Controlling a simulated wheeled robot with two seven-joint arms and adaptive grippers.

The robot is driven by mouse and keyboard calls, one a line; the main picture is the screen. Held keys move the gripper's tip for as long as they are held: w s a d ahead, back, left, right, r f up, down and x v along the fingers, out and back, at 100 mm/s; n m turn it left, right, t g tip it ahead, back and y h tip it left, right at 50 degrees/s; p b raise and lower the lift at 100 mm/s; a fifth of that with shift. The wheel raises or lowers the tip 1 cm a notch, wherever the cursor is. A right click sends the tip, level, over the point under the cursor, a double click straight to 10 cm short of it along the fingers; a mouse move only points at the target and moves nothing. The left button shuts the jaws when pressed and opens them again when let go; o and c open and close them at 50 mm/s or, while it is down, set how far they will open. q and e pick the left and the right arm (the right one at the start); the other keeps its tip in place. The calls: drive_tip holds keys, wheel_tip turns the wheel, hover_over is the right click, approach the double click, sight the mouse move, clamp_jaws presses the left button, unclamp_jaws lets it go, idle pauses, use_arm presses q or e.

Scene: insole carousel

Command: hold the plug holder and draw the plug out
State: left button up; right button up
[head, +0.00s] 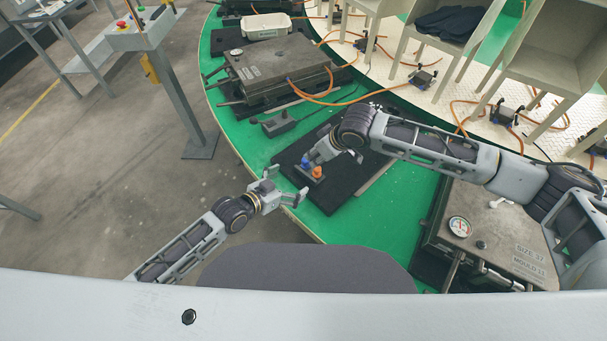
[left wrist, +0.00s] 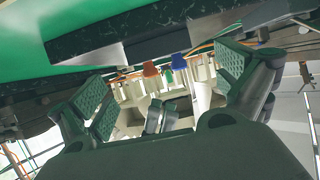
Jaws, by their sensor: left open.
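A small holder with a blue part (head: 305,160) and an orange part (head: 316,172) sits on a black board on the green table edge. The left wrist view also shows the blue part (left wrist: 179,66) and the orange-red part (left wrist: 150,69), side by side, between and beyond my finger pads. I cannot tell which is the plug. My left gripper (head: 286,185) is open and empty, just left of the holder and apart from it. My right gripper (head: 314,156) is at the holder from above, close to the blue part; its fingers are too small to tell whether they are shut.
The black board (head: 345,193) lies on the green carousel table (head: 384,220). A mould with a gauge (head: 459,227) stands at the right, another mould (head: 272,68) at the back. A black device (head: 279,123) with a cable lies behind the board.

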sight(305, 174)
use_arm(q)
drive_tip(key=shift+x, duration=3.55)
drive_tip(key=shift+c, duration=0.3)
drive_tip(key=c, duration=0.8)
drive_tip(key=shift+o, duration=0.2)
use_arm(e)
drive_tip(key=shift+o, duration=0.5)
